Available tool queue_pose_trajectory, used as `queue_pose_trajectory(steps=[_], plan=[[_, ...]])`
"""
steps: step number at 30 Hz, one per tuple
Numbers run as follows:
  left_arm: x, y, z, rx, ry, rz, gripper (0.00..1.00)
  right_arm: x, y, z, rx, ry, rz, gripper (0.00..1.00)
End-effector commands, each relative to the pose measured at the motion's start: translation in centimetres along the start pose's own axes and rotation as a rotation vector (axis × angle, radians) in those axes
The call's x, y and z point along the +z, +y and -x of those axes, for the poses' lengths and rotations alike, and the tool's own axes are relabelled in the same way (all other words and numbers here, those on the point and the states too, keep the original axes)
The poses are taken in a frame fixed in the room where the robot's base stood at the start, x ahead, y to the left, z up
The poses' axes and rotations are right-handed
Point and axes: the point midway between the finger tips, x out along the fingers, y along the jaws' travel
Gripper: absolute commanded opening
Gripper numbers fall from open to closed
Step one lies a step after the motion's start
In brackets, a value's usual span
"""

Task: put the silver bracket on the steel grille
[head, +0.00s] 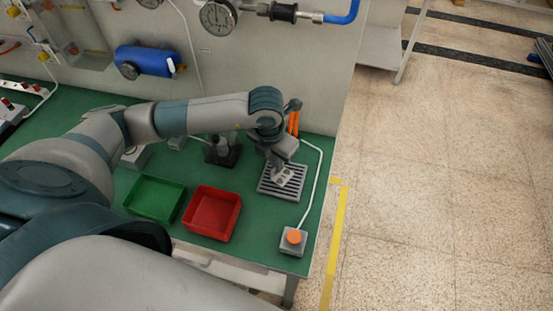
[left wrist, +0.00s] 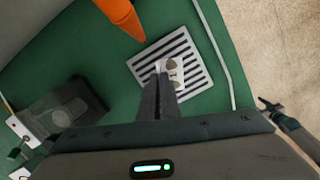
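The silver bracket (head: 283,179) is a small light metal piece with round holes, over the slotted steel grille (head: 266,192) on the green bench. In the left wrist view the bracket (left wrist: 171,68) shows at my fingertips, over the middle of the grille (left wrist: 203,85). My left gripper (head: 278,167) points down at the grille. Its fingers (left wrist: 158,82) are close together, with the bracket's near end between them. I cannot tell whether the bracket touches the slats. My right gripper is in neither view.
A green bin (head: 155,198) and a red bin (head: 212,213) stand left of the grille. A box with an orange button (head: 293,237) sits near the front right corner, its white cable running past the grille. Orange handles (head: 293,122) stand behind. The bench's right edge is close.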

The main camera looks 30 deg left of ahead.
Motion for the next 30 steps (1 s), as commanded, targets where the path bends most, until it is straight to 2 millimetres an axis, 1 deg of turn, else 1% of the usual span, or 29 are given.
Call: queue_pose_trajectory(steps=[1, 8, 13, 14, 15, 16, 25, 30], plan=[[-0.03, 0.0, -0.12, 0.0, 0.0, 0.0, 0.0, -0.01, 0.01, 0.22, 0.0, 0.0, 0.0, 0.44], [-0.02, 0.0, -0.3, 0.0, -0.001, -0.001, 0.0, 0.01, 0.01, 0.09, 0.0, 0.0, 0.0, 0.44], [-0.08, 0.0, -0.67, 0.0, -0.001, -0.001, 0.0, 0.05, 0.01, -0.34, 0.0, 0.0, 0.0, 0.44], [-0.07, 0.0, -0.63, 0.0, -0.001, -0.001, 0.06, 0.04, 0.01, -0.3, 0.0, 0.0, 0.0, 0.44], [-0.06, 0.01, -0.53, 0.0, -0.001, -0.001, 0.15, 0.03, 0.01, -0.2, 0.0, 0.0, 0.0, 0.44], [-0.06, 0.0, -0.52, 0.0, -0.001, -0.001, 0.22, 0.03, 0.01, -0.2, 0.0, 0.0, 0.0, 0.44], [-0.05, 0.01, -0.49, 0.0, -0.001, 0.0, 0.22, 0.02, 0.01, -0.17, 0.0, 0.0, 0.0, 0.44], [0.01, 0.02, -0.09, 0.0, -0.001, 0.0, 0.22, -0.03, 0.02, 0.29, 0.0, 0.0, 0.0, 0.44]])
